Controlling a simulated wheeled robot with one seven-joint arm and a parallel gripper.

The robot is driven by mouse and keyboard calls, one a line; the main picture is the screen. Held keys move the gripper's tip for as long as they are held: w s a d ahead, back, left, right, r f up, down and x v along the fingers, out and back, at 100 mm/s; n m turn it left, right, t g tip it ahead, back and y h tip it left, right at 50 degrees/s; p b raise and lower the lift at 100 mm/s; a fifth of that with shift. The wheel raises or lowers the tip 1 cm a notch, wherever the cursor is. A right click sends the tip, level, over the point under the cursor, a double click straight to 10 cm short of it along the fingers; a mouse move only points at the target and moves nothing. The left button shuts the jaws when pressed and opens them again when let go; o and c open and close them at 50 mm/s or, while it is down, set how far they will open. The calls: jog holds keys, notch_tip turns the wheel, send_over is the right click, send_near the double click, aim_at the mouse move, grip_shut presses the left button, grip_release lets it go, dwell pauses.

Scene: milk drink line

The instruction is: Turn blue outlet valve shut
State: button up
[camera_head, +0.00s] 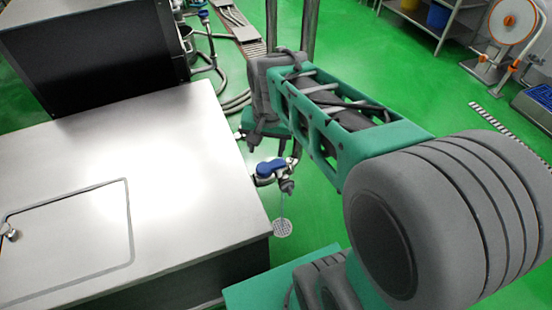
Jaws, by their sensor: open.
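The outlet valve with its blue handle (270,168) sticks out beside the right edge of the steel-topped tank. Its metal body and dark nozzle show around and below the handle. A thin pale stream (284,208) runs from under it toward a round floor drain (283,229). My arm reaches in from the right, and my gripper (268,146) hangs at its far end, just above the blue handle in the picture. The gripper is open, with dark fingers to either side and nothing seen between them. Whether a finger touches the valve I cannot tell.
The steel tank top (170,130) fills the left, with a black cabinet (95,50) behind it. Hoses (236,100) and steel posts (303,25) stand beyond the gripper. A hose reel (512,22) and shelf (440,22) are at upper right. Green floor is clear between.

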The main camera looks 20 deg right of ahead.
jog(key=w+d+f+m+g+b, duration=0.1)
jog(key=w+d+f+m, duration=0.2)
jog(key=w+f, duration=0.2)
jog(key=w+d+f+m+b, duration=0.2)
jog(key=w+f+m, duration=0.2)
jog(key=w+f, duration=0.15)
jog(key=m+g+b, duration=0.1)
jog(key=m+b, duration=0.1)
jog(key=m, duration=0.3)
send_over(279, 162)
notch_tip(279, 162, down, 9)
jog(key=shift+s+a+r, duration=0.1)
jog(key=shift+s+a, duration=0.05)
notch_tip(279, 162, down, 8)
jog(key=shift+f, duration=0.1)
jog(key=shift+c, duration=0.4)
grip_shut()
